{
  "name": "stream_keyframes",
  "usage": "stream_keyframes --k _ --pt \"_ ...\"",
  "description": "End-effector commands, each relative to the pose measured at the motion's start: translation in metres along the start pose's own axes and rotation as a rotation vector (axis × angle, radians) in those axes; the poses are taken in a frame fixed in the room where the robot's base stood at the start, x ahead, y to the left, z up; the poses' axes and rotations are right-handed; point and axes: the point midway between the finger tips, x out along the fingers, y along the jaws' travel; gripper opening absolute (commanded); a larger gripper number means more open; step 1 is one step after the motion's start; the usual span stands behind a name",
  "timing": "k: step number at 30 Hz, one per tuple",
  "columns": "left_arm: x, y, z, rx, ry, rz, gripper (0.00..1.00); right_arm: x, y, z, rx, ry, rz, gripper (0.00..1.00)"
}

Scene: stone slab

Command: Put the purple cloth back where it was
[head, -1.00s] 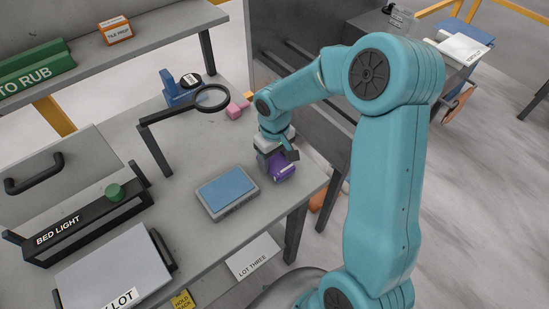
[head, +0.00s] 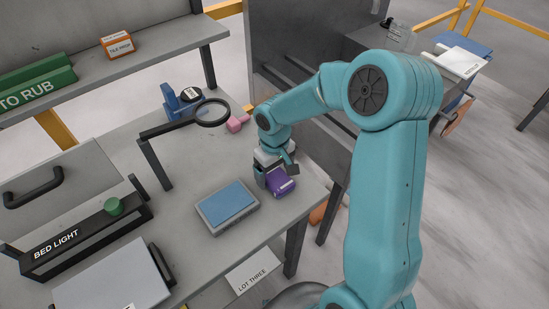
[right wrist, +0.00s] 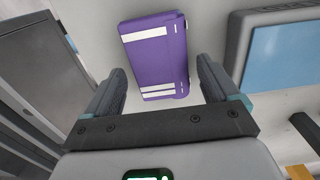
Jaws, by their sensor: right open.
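The purple cloth (head: 281,183) is a folded block with white stripes. It lies on the grey stone bench at its right end, right of a grey tray with a blue pad (head: 227,205). My right gripper (head: 275,176) is over and beside the cloth, with its fingers apart. In the right wrist view the cloth (right wrist: 155,55) lies ahead of the open fingers (right wrist: 160,90), its near end roughly between the fingertips; I cannot tell whether they touch it. My left gripper is not in view.
A black ring on a stand (head: 199,113) rises behind the tray. The black bed light box (head: 75,236) is at left. The bench's front edge is close to the cloth.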

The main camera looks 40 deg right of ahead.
Motion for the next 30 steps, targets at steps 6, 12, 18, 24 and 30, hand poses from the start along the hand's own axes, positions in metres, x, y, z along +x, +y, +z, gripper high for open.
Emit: stream_keyframes --k 6,12,18,24,30 --pt "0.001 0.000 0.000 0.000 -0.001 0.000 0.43 -0.051 0.000 -0.001 0.001 0.009 0.001 0.88" --pt "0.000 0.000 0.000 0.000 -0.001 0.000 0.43 -0.092 0.000 -0.001 0.000 0.006 0.000 0.88" --pt "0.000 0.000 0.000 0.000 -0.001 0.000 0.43 -0.110 0.000 0.000 -0.001 0.003 -0.001 0.88" --pt "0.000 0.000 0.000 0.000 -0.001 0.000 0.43 -0.112 0.000 0.000 -0.001 0.001 -0.001 0.88" --pt "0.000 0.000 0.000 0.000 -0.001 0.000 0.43 -0.112 0.000 0.000 0.000 0.001 -0.001 0.88"
